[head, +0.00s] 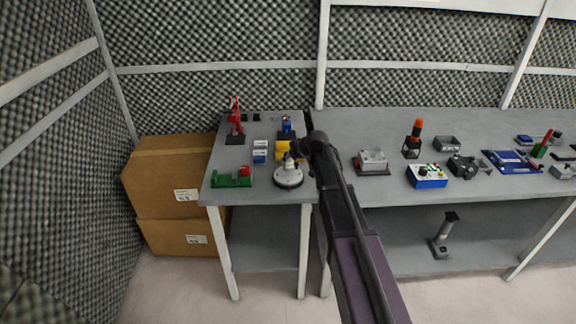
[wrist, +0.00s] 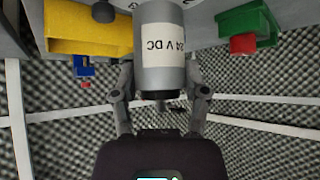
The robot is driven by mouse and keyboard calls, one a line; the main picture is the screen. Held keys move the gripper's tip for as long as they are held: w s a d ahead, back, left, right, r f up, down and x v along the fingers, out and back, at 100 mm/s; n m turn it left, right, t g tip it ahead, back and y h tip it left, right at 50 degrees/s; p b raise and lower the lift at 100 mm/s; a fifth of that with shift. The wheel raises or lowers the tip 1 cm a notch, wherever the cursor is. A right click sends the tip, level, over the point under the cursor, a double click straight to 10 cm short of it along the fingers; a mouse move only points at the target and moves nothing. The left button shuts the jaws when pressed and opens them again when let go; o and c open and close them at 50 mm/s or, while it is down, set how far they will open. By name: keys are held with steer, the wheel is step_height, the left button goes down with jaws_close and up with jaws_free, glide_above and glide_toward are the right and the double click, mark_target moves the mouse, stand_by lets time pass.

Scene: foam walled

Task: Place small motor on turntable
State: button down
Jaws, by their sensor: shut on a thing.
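The small motor (wrist: 165,55) is a grey cylinder with a white "24 V DC" label, upside down in the wrist view. My gripper (wrist: 158,88) is shut on it, one finger on each side. In the head view my gripper (head: 298,150) is at the turntable (head: 288,178), a round pale disc near the front right of the small left table. A small part of the motor (head: 289,161) shows over the disc. I cannot tell whether the motor touches the disc. My arm hides some of the area to the right.
A yellow block (head: 283,150) stands just behind the turntable, and a green vise with a red part (head: 236,178) is to its left. A red stand (head: 235,125) and blue-white boxes (head: 260,151) are farther back. The long right table (head: 390,200) holds several devices.

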steer(key=shift+f+b, duration=0.95)
steer(key=shift+f, duration=0.35)
steer(key=shift+f, duration=0.1)
steer(key=shift+c, duration=0.5)
jaws_free()
steer(key=shift+r, duration=0.25)
steer(key=shift+s+d+r+p, duration=0.25)
steer(key=shift+s+r+p, duration=0.15)
steer(key=shift+p, duration=0.15)
steer(key=p+v, duration=0.7)
steer(key=v, duration=0.3)
steer(key=shift+s+d+r, duration=0.2)
